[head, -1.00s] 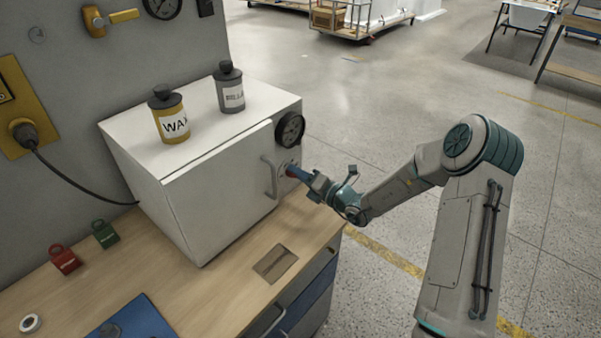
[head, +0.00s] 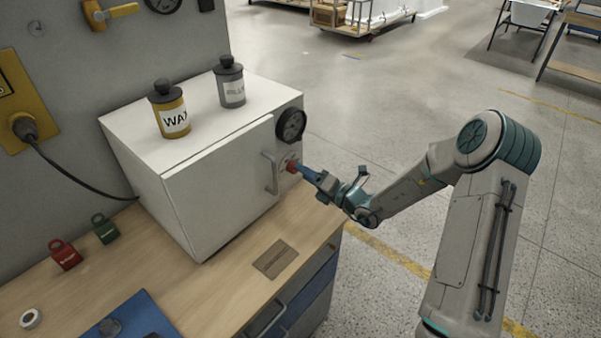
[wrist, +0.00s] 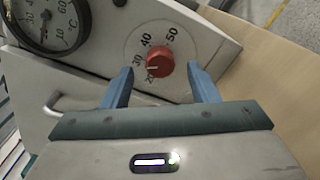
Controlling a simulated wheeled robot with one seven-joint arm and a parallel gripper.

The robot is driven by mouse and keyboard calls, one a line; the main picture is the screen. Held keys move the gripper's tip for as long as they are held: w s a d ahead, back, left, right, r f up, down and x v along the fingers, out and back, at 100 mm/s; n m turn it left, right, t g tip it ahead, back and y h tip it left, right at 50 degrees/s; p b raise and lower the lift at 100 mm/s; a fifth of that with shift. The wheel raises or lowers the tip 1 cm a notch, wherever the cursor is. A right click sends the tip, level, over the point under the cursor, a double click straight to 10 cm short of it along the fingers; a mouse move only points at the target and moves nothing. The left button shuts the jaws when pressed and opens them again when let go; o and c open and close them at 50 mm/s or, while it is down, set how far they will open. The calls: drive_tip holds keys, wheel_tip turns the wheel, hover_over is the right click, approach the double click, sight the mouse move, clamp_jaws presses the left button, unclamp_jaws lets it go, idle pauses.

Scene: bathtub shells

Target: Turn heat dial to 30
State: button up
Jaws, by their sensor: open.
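The red heat dial (head: 292,166) is on the front of the white oven (head: 215,190), right of its door handle. In the wrist view, the dial (wrist: 159,62) sits on a round plate marked 20, 30, 40 and 50. The 20 is at its lower left edge, and I cannot clearly tell where its pointer stands. My gripper (head: 306,173) is just in front of the dial. In the wrist view, my gripper (wrist: 160,72) is open, with one blue finger on each side of the dial and a visible gap to it.
A round black gauge (head: 291,125) is above the dial. The door handle (head: 270,172) is close on the left. A WAX tin (head: 169,116) and a grey tin (head: 230,88) stand on the oven. Open floor lies to the right.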

drive_tip(key=b+v, duration=0.1)
drive_tip(key=v, duration=1)
drive_tip(key=shift+s+b, duration=0.1)
drive_tip(key=shift+b, duration=0.25)
drive_tip(key=s+a+r+n+g+h, duration=0.25)
drive_tip(key=s+n+g, duration=0.35)
drive_tip(key=s+n, duration=0.3)
drive_tip(key=s+a+r+n+g+h, duration=0.1)
drive_tip(key=s+a+r+n+g, duration=0.15)
drive_tip(key=s+n+g, duration=0.6)
drive_tip(key=s+d+r+n+t+h, duration=0.3)
drive_tip(key=s+d+n+h, duration=0.1)
drive_tip(key=n, duration=0.6)
drive_tip(key=s+d+r+n+t+h, duration=0.4)
drive_tip(key=d+n+h, duration=0.2)
drive_tip(key=d+n, duration=0.2)
drive_tip(key=shift+d+n+h, duration=0.2)
drive_tip(key=shift+n+h, duration=0.15)
drive_tip(key=shift+n, duration=0.8)
drive_tip(key=shift+s+r, duration=0.1)
drive_tip(key=c, duration=0.4)
drive_tip(key=shift+a, duration=0.1)
